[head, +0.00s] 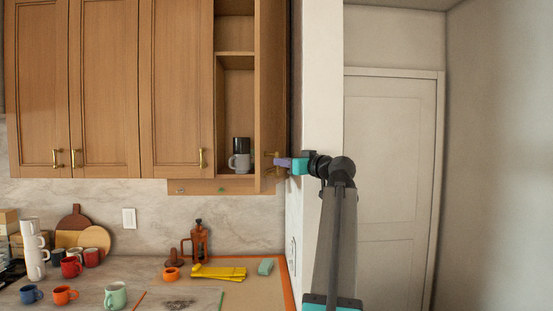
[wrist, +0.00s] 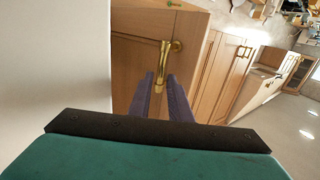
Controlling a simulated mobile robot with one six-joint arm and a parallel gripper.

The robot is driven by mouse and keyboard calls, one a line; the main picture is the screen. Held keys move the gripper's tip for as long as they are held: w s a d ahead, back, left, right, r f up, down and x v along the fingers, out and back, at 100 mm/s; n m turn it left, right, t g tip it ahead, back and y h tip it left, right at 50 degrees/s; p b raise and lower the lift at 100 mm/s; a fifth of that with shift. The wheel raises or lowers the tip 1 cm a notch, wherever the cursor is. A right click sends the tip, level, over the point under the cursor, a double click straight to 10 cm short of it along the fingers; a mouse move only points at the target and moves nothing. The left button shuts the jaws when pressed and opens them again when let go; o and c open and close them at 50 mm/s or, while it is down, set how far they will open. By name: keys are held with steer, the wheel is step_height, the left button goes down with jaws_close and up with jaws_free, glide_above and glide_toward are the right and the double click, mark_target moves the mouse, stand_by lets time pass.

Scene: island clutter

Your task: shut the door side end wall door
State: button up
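The end wall cabinet door (head: 271,90) is wooden and stands swung open at the right end of the upper cabinets, seen nearly edge-on. It leaves the open compartment (head: 235,105) in view, with shelves and mugs inside. The door's brass handle (wrist: 163,62) shows in the wrist view. My gripper (head: 278,161) is at the door's lower part, by the handle. In the wrist view its purple fingers (wrist: 161,78) are parted on either side of the handle's lower end, with small gaps. Whether either finger touches the handle cannot be told.
A white wall edge (head: 322,80) stands close to the right of the door. Closed cabinet doors (head: 175,80) line the left. Below, the counter (head: 200,290) holds mugs, a grinder (head: 199,242) and a yellow cloth (head: 220,272). A pale door (head: 390,180) is behind my arm.

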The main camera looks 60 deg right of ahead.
mark_target(276, 173)
steer(key=shift+p+x, duration=0.55)
steer(key=shift+x, duration=1.55)
steer(key=shift+c, duration=0.5)
jaws_close()
steer(key=shift+a+f, duration=0.1)
steer(key=shift+a, duration=0.05)
steer(key=shift+w, duration=0.1)
